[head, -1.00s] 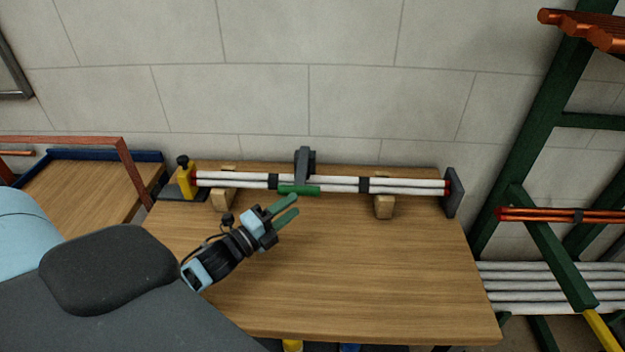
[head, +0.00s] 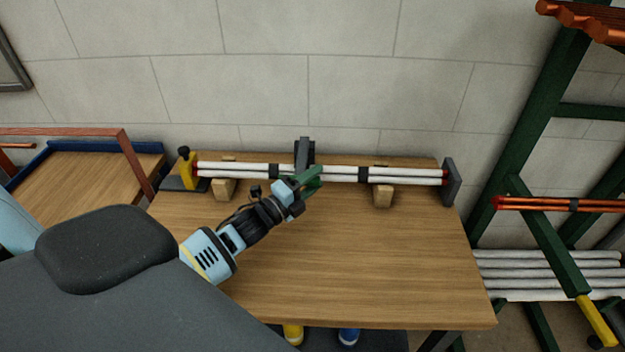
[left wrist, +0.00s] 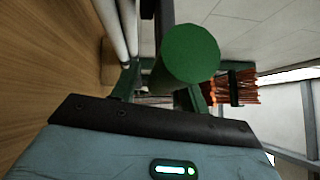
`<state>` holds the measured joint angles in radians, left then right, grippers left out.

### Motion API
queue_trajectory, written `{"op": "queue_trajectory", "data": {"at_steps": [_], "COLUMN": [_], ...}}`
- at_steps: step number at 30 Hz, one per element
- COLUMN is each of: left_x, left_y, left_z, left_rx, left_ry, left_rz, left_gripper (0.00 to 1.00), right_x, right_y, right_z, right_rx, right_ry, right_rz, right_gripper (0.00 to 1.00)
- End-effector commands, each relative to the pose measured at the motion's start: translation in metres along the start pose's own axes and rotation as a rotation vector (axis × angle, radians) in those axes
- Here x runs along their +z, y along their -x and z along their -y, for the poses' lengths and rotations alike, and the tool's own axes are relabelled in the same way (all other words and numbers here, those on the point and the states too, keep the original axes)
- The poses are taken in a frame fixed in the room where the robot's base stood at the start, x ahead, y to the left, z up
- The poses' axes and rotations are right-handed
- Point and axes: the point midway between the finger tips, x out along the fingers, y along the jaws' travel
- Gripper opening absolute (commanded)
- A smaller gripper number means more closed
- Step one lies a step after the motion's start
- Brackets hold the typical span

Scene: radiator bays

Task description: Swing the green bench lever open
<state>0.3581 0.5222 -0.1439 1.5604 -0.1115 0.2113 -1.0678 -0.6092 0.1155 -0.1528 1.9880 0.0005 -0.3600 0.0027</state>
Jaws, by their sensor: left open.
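The green bench lever (head: 315,184) sits at the middle of the clamp on the bench, in front of the white pipes. The gripper partly covers it in the head view. In the left wrist view the lever's round green end (left wrist: 190,53) shows large, close in front of the camera. My left gripper (head: 306,178) is at the lever, with its dark green fingers open around or beside it. I cannot tell whether they touch it. The dark clamp post (head: 304,150) rises behind the lever. My right gripper is not in view.
White pipes (head: 240,169) with dark bands rest on wooden blocks (head: 383,195). A yellow stop (head: 188,172) stands at their left end and a grey plate (head: 451,184) at their right. The front of the bench (head: 370,270) is clear. A green rack stands right.

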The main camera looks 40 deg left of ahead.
Motion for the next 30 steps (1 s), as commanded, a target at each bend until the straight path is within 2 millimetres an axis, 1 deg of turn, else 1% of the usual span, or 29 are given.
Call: {"op": "queue_trajectory", "data": {"at_steps": [8, 9, 19, 30], "left_x": [0.0, 0.0001, 0.0002, 0.0033], "left_y": [-0.0016, -0.0016, -0.0015, -0.0009], "left_z": [-0.0007, -0.0007, -0.0005, 0.0007], "left_rx": [0.002, 0.001, 0.001, 0.001], "left_ry": [0.0, 0.0, 0.0, -0.001], "left_rz": [0.0, 0.0, 0.0, 0.0], "left_gripper": [0.45, 0.44, 0.01, 0.0], "right_x": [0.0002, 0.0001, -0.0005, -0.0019], "right_y": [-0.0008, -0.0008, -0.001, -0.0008], "right_z": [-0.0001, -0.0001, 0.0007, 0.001], "right_rx": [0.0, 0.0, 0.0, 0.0], "right_ry": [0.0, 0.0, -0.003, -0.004], "right_rz": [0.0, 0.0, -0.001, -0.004], "right_gripper": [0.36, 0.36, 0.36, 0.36]}}
